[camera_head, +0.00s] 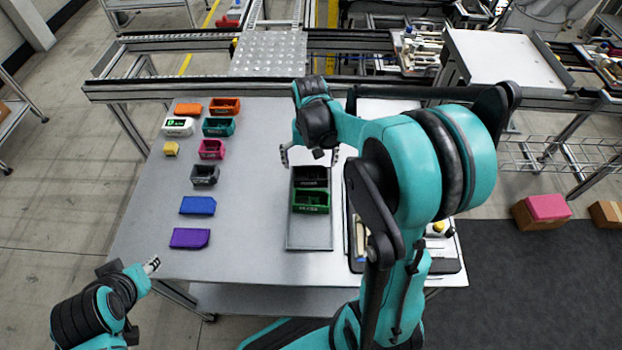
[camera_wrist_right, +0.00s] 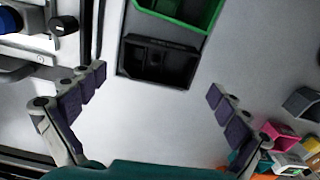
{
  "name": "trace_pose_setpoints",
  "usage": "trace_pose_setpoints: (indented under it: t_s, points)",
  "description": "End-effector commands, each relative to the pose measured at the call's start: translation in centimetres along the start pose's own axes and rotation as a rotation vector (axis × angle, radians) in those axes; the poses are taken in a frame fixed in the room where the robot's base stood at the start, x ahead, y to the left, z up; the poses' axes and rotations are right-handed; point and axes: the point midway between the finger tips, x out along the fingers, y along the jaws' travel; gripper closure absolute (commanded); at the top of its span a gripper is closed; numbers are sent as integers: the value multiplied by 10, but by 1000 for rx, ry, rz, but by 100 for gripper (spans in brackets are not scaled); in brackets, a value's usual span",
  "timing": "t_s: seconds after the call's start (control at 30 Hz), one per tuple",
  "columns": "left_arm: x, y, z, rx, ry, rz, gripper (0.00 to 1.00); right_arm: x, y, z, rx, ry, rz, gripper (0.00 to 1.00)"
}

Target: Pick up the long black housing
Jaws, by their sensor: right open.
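A black open-topped housing (camera_head: 311,175) sits at the far end of a flat grey plate (camera_head: 310,236) on the table, right behind a green housing (camera_head: 311,203). It also shows in the right wrist view (camera_wrist_right: 158,62), near the top middle, with the green housing (camera_wrist_right: 190,8) above it. My right gripper (camera_head: 310,157) is open above the table, at the black housing's far end. In the right wrist view its spread fingers (camera_wrist_right: 158,84) stand to either side, with nothing between the tips. My left gripper (camera_head: 152,265) is near the table's front left corner, away from the housings.
Left on the table stand several small coloured parts, including a dark grey bin (camera_head: 204,174), a pink bin (camera_head: 211,149), a blue block (camera_head: 198,205) and a purple block (camera_head: 190,238). A dark tray (camera_head: 448,265) lies at the right, partly behind my right arm. The table's middle is clear.

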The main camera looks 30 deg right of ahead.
Motion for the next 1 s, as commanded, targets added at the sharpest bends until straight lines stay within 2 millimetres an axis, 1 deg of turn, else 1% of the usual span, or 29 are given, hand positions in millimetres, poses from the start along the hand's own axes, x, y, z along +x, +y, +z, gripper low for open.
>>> trace_pose_setpoints:
  t_s: [0.03,0.1,0.23,0.3,0.5,0.57,0.6,0.67,0.7,1.0]
  points:
    - [5,0,3,0,0,0,62,9,1,1,0,0,0,0]
    - [11,0,7,0,0,0,62,21,2,3,0,1,0,0]
    - [18,0,12,0,0,0,62,40,2,3,-1,1,0,0]
    - [19,0,13,0,0,0,62,44,2,4,-1,1,0,0]
    - [18,0,12,0,0,0,62,43,2,4,-1,1,0,0]
    - [18,0,12,0,0,0,62,43,2,4,-1,1,0,16]
    - [18,0,12,0,0,0,62,43,2,4,-1,1,0,26]
    - [18,0,12,0,0,0,62,43,2,4,-1,1,0,42]
    - [18,0,12,0,0,0,62,43,2,4,-1,1,0,47]
    - [17,0,12,0,0,0,62,42,2,4,-1,1,0,47]
